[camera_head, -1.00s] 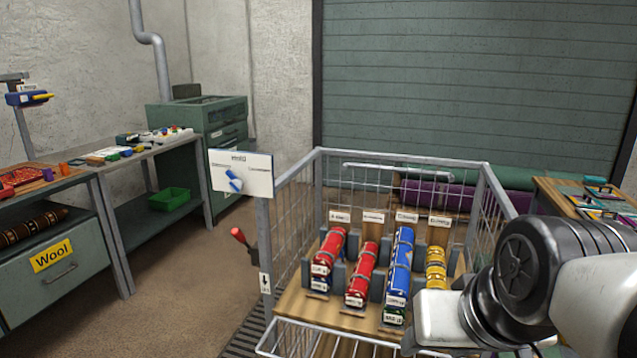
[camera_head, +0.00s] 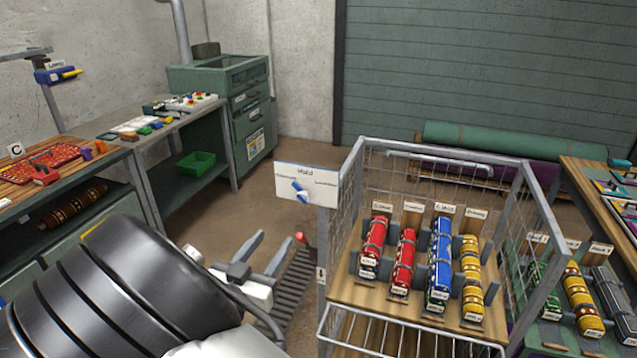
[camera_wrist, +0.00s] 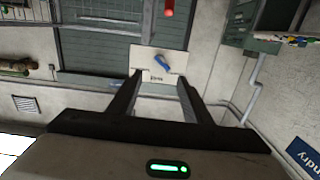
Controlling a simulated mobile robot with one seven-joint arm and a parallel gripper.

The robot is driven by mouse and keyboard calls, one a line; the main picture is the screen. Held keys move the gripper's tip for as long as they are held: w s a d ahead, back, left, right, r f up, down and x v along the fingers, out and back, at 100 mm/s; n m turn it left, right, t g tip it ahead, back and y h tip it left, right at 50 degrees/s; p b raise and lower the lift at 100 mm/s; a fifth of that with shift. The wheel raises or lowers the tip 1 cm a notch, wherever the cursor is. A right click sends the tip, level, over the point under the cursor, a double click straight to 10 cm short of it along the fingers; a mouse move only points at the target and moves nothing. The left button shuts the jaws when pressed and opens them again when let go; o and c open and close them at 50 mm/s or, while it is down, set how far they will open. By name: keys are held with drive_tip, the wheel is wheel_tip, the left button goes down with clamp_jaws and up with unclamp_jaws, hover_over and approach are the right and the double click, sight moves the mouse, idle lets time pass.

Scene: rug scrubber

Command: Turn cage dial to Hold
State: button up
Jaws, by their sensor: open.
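The cage dial (camera_head: 299,191) is a blue knob on a white sign plate (camera_head: 325,199) at the cage's left front post. The plate reads Hold at its top, with smaller labels left and right. The knob sits slanted, upper left to lower right; which label it points at is unclear. My gripper (camera_head: 270,252) is open and empty, below and left of the plate in the head view. In the wrist view the plate appears upside down, with the dial (camera_wrist: 162,62) just beyond and between my open fingertips (camera_wrist: 160,78). The gripper does not touch it.
The wire cage (camera_head: 365,137) holds red, blue and yellow rolls on a wooden board. A red-tipped lever (camera_head: 300,237) sits below the plate, close to my gripper. A green bin (camera_head: 197,162) sits on the left bench's lower shelf. A wooden table (camera_head: 575,170) stands right.

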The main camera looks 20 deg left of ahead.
drive_tip(key=p, duration=0.2)
approach(302, 199)
drive_tip(key=w, duration=0.8)
drive_tip(key=shift+w+d+f, duration=0.15)
drive_tip(key=shift+w+d, duration=0.1)
drive_tip(key=shift+w, duration=0.1)
drive_tip(key=c, duration=1.1)
